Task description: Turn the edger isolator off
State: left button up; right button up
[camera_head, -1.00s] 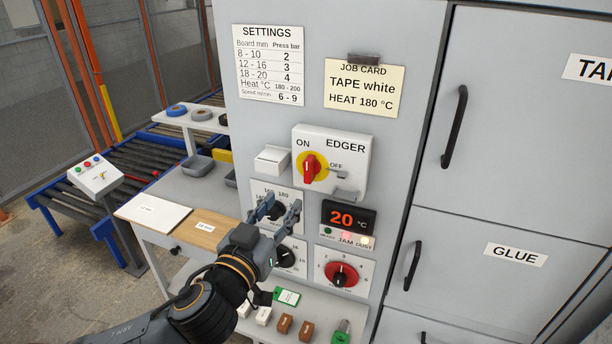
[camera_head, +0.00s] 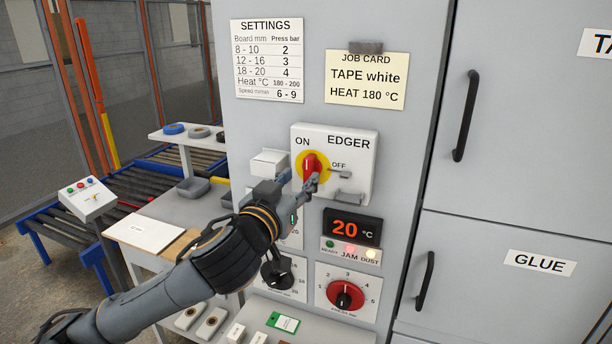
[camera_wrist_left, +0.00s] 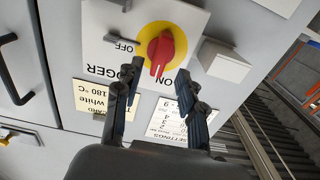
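The edger isolator is a white box (camera_head: 354,158) labelled EDGER, on the grey cabinet face. Its red handle (camera_head: 309,164) sits on a yellow disc (camera_head: 324,163), with ON at its upper left and OFF to its right. In the wrist view, which is upside down, the red handle (camera_wrist_left: 161,52) points towards the ON side. My left gripper (camera_head: 302,184) is at the lower front of the handle. In the wrist view its fingers (camera_wrist_left: 164,72) are apart, with the handle just beyond and between their tips. Contact cannot be told. My right gripper is out of view.
A small white box (camera_head: 269,163) is left of the isolator, and a grey hasp-like bracket (camera_head: 348,198) is at its lower right. Below are a 20 °C display (camera_head: 352,229) and a red press dial (camera_head: 345,295). A shelf with tags runs along the bottom.

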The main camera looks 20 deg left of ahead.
aim_at(307, 171)
pick_arm(q)
jog(key=shift+w+p, duration=0.55)
jog(key=shift+w, duration=1.75)
grip_shut()
